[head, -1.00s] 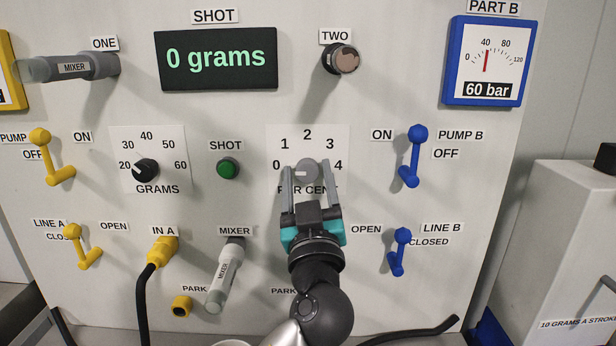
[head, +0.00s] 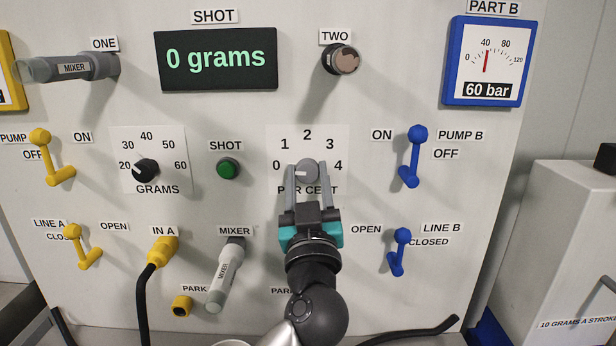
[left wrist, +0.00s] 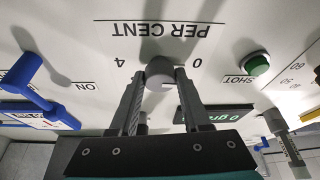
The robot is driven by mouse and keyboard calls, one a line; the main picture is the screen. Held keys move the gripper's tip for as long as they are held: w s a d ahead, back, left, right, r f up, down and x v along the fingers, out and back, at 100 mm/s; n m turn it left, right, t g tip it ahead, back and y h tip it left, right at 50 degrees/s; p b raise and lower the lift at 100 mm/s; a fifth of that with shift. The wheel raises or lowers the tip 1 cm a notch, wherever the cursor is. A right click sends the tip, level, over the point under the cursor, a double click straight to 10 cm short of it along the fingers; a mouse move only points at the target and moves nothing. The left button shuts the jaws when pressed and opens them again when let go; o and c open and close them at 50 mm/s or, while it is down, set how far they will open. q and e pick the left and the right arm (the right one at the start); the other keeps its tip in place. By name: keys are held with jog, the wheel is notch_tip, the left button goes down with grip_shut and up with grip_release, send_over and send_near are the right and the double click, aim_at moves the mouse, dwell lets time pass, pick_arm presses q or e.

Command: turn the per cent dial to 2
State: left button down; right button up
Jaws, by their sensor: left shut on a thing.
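The per cent dial (head: 307,171) is a round grey knob on the white panel, with a scale from 0 to 4 around it. A pale mark on the knob points left, toward the 0. My left gripper (head: 307,178) has come up from below and is shut on the dial, one finger on each side. In the left wrist view the dial (left wrist: 160,72) sits between the two fingertips (left wrist: 161,78), and the scale reads upside down. My right gripper is not in view.
Blue levers for pump B (head: 411,158) and line B (head: 399,252) stand out to the right. The green shot button (head: 228,168) and grams dial (head: 146,170) are to the left. A grey mixer (head: 225,275) and a yellow plug with black cable (head: 160,252) are lower left.

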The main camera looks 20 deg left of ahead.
pick_arm(q)
jog(key=m+h, duration=0.1)
jog(key=m, duration=0.2)
jog(key=shift+p, duration=0.35)
jog(key=m+h+p, duration=0.1)
jog(key=m+h, duration=0.1)
jog(key=m, duration=0.1)
jog(key=shift+a+r+t, duration=0.1)
jog(key=shift+t, duration=0.3)
jog(key=m+h+p, duration=0.2)
jog(key=m+p, duration=0.2)
jog(key=p, duration=0.1)
jog(key=m+g+h+p, duration=0.1)
jog(key=m+h+p, duration=0.1)
jog(key=m+p, duration=0.3)
jog(key=m+g+h+p, duration=0.1)
jog(key=m+h+p, duration=0.1)
jog(key=m+p, duration=0.3)
jog(key=shift+a+r, duration=0.15)
jog(key=shift+r, duration=0.15)
jog(key=shift+f+m+g+p, duration=0.15)
jog(key=shift+m+g+p, duration=0.55)
jog(key=shift+m+p, duration=0.6)
jog(key=shift+c, duration=1.9)
grip_release()
jog(key=shift+s+f, duration=0.1)
jog(key=shift+s, duration=0.05)
